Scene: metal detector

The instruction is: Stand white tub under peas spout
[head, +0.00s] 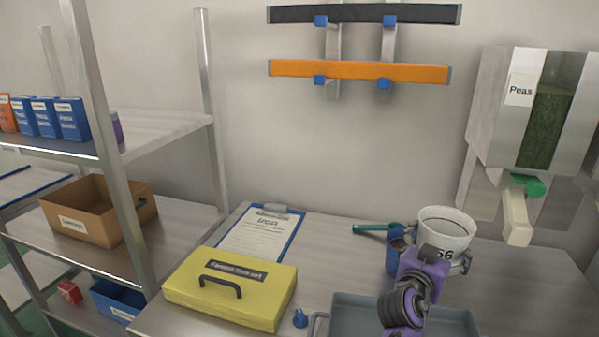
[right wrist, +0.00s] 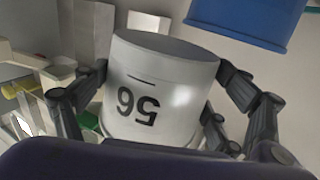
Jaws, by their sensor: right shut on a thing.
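The white tub (head: 443,228), marked 56, is near the back of the table and looks close to upright with its open top up. My right gripper (head: 438,262) is shut on it; in the right wrist view my fingers lie on both sides of the tub (right wrist: 160,85). I cannot tell whether its base touches the table. The peas dispenser (head: 489,110) hangs on the wall at the right, with a green part (head: 530,185) and a pale spout (head: 516,215) below it. The tub is left of the spout and lower, not under it. My left gripper is out of view.
A blue container (head: 393,258) and a teal scoop (head: 376,227) are just left of the tub. A grey tray (head: 350,312) lies in front. A yellow box (head: 230,290) and a clipboard (head: 262,235) are further left. The table right of the tub looks clear.

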